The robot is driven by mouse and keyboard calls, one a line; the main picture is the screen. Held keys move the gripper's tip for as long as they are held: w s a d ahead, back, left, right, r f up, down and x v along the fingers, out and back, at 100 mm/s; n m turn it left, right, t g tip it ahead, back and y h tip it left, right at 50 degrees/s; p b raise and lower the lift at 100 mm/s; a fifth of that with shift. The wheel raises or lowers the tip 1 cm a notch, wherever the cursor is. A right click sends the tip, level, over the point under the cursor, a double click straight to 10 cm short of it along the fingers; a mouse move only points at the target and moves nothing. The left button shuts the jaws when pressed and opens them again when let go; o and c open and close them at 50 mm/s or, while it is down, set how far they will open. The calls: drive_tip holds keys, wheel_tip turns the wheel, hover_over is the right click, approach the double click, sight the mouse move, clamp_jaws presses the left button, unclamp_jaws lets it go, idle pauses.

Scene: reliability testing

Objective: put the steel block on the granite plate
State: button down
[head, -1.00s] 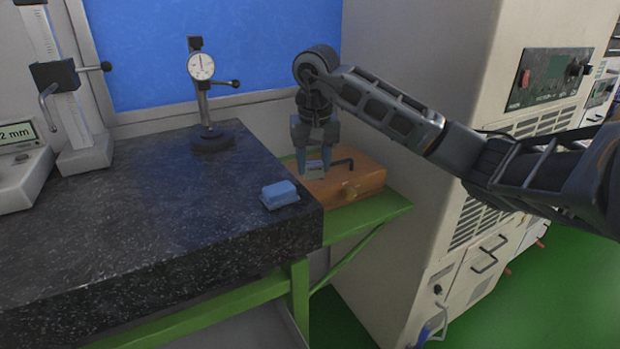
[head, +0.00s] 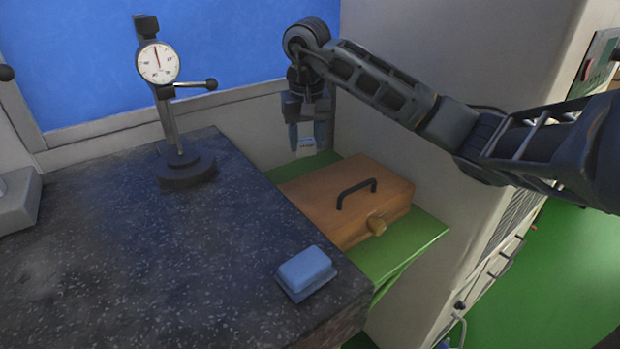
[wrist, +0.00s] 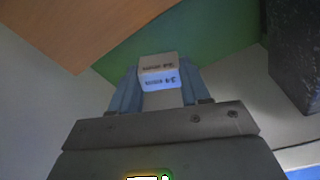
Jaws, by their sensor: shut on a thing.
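The steel block (wrist: 158,72), a small pale block with dark markings, is between the fingers of my gripper (wrist: 158,92) in the wrist view. In the head view my gripper (head: 307,140) points down, shut on the block (head: 306,147), beyond the back edge of the wooden case and above the green shelf. The granite plate (head: 110,265) is the dark speckled slab at the left, and the gripper is apart from it, past its right edge. The plate's edge also shows at the right of the wrist view (wrist: 297,65).
A dial gauge on a stand (head: 186,165) stands at the back of the plate. A blue box (head: 306,272) lies near its right front corner. The wooden case with a handle (head: 345,205) sits on the green shelf (head: 415,240). The middle of the plate is clear.

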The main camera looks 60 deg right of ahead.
drive_tip(key=f, duration=0.2)
drive_tip(key=f+b, duration=0.1)
drive_tip(key=f, duration=0.3)
drive_tip(key=shift+w+d, duration=0.25)
drive_tip(key=shift+d, duration=0.15)
drive_tip(key=shift+f+b, duration=0.85)
drive_tip(key=shift+f, duration=1)
drive_tip(key=shift+f, duration=0.2)
drive_tip(key=c, duration=0.5)
unclamp_jaws()
drive_tip(key=shift+r, duration=0.15)
